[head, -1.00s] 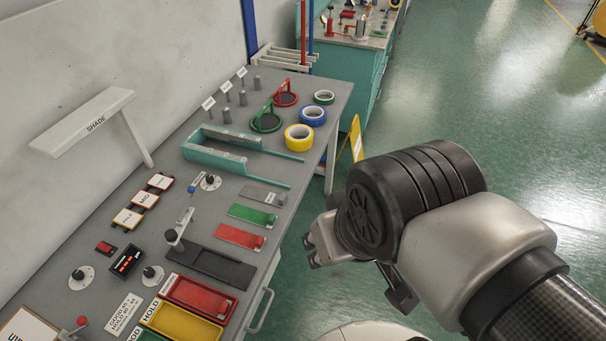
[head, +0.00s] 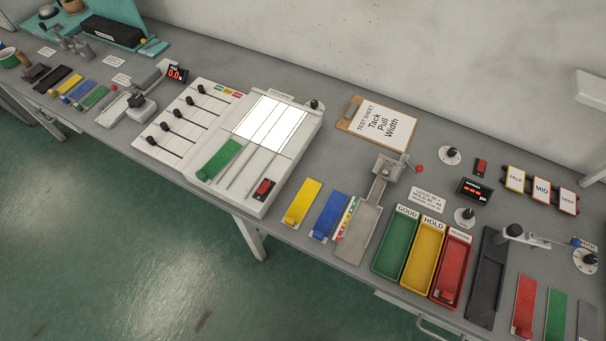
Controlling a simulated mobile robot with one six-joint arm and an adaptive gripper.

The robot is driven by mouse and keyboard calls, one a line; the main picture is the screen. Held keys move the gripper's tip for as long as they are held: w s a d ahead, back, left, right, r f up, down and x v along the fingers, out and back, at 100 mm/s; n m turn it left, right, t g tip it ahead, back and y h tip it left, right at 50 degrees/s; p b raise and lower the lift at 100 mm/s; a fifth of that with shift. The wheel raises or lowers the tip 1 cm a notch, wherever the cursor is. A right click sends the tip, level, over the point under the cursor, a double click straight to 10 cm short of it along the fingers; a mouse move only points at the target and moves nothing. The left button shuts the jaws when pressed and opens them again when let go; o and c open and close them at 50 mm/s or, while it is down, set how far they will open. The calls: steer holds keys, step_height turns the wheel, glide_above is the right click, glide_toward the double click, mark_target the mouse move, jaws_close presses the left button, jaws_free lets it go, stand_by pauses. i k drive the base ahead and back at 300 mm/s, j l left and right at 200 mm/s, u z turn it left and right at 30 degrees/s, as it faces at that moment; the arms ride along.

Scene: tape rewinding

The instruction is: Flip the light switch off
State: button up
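A white light box (head: 291,162) stands on the bench in the middle of the head view, with a brightly lit panel (head: 272,121) at its upper part. A red rocker switch in a black frame (head: 264,189) sits on its near right part. A second red switch (head: 480,168) is on the bench farther right, above a small red-lit display (head: 474,190). Neither switch carries a label I can read as a light switch. The position of each rocker is too small to tell. My gripper is not in this view.
A slider panel (head: 182,123) adjoins the light box on its left, and a green strip (head: 219,160) lies across its front left. A clipboard (head: 379,122) lies to the right. Yellow and blue strips lie in front. Green floor (head: 130,235) is open before the bench.

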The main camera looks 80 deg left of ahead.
mark_target(265, 184)
steer(key=u, duration=3.05)
steer(key=i+j+z, duration=0.25)
steer(key=i+j, duration=0.15)
steer(key=j, duration=0.25)
steer(key=i+j+z, duration=0.1)
steer(key=i+j, duration=0.1)
steer(key=j, duration=0.1)
